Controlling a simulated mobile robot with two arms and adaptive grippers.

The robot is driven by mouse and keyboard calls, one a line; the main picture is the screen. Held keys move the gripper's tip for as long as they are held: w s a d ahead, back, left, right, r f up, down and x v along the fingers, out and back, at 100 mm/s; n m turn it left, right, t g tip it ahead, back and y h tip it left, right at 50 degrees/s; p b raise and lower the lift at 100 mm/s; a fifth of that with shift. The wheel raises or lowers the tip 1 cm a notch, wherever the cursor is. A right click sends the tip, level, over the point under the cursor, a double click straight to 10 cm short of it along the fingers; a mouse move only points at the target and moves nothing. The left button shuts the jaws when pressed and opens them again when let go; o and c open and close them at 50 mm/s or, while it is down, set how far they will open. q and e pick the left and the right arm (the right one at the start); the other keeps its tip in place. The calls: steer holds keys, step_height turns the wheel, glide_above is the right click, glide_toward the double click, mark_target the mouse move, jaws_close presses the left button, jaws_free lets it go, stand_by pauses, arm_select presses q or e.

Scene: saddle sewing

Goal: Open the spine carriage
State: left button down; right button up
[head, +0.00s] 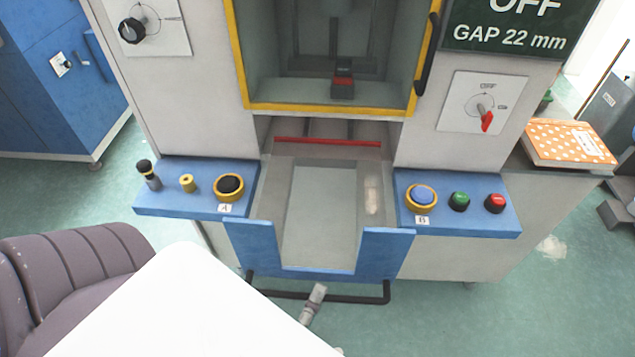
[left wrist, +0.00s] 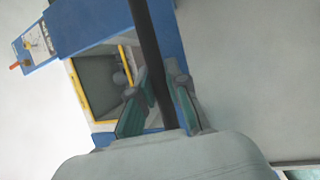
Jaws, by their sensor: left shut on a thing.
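The spine carriage (head: 377,253) is the blue-fronted tray with a U-shaped notch, low in the middle of the machine. A black bar handle (head: 365,299) runs across below its front and shows as a dark rod (left wrist: 146,30) in the left wrist view. My left gripper (head: 317,290) is at the middle of this handle. In the left wrist view its fingers (left wrist: 160,100) lie on both sides of the rod, shut on it. Most of my left gripper's body is hidden in the head view. My right gripper is not in view.
Blue panels flank the carriage: button A (head: 230,186) on the left, button B (head: 422,195) with green and red buttons on the right. Above is a yellow-framed window (head: 330,107). A purple padded seat (head: 75,262) stands at left. Open green floor lies in front.

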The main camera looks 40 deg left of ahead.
arm_select(q)
steer(key=shift+f, duration=0.1)
steer(key=c, duration=1.1)
jaws_free()
steer(key=shift+c, duration=0.2)
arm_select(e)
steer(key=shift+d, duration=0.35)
arm_select(q)
steer(key=v, duration=1.2)
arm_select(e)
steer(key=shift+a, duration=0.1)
